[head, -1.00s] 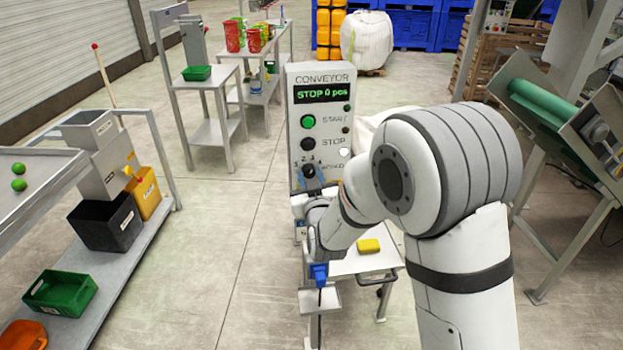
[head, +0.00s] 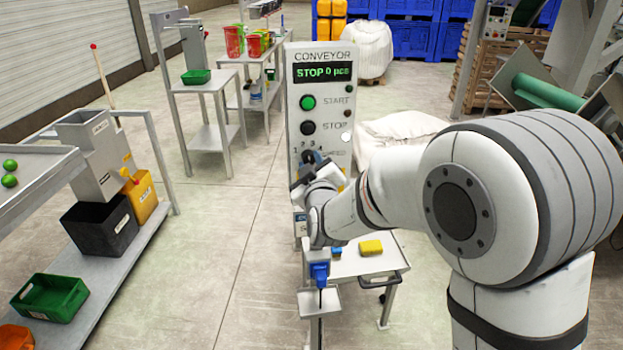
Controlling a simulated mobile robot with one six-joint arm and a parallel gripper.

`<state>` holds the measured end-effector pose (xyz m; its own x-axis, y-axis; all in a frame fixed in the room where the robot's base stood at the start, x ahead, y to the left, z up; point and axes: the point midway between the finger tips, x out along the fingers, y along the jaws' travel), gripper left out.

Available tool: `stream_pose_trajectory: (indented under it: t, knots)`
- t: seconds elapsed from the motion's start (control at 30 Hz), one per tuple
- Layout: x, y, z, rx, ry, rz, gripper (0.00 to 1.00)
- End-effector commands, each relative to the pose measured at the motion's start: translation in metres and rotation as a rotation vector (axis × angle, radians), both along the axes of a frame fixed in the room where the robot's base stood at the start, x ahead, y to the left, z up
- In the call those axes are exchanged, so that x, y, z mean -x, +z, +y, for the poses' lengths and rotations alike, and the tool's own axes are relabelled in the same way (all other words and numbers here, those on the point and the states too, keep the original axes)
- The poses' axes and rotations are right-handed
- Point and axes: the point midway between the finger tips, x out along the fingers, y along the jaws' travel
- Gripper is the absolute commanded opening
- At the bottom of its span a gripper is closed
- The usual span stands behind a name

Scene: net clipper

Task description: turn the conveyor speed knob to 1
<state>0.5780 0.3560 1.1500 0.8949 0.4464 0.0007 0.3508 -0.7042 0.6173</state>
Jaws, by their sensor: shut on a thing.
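The conveyor panel (head: 293,130) is a tall white box with a dark display (head: 323,72) reading "STOP 0 pcs" in green. The dark speed knob (head: 311,156) sits low on its face, under a dial with numbers along the top; 1, 2 and 3 can be made out. My gripper (head: 306,170) is at the knob and shut on it, reaching in from below and in front. The gripper and wrist cover the knob's lower part. Which number the knob points to cannot be told.
A green START button (head: 308,102) and a black STOP button (head: 308,128) are just above the knob. A small cart (head: 350,263) with a yellow sponge (head: 371,247) stands below my arm. A blue-headed item (head: 319,272) is near the wrist. Open floor lies left of the panel.

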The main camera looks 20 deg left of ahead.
Motion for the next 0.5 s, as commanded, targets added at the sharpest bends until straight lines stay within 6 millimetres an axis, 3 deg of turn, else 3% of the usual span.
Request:
stream_pose_trajectory:
  t: [0.5]
  knots:
    - [-0.0006, -0.0015, -0.0008, 0.436, -0.001, -0.218, 0.06]
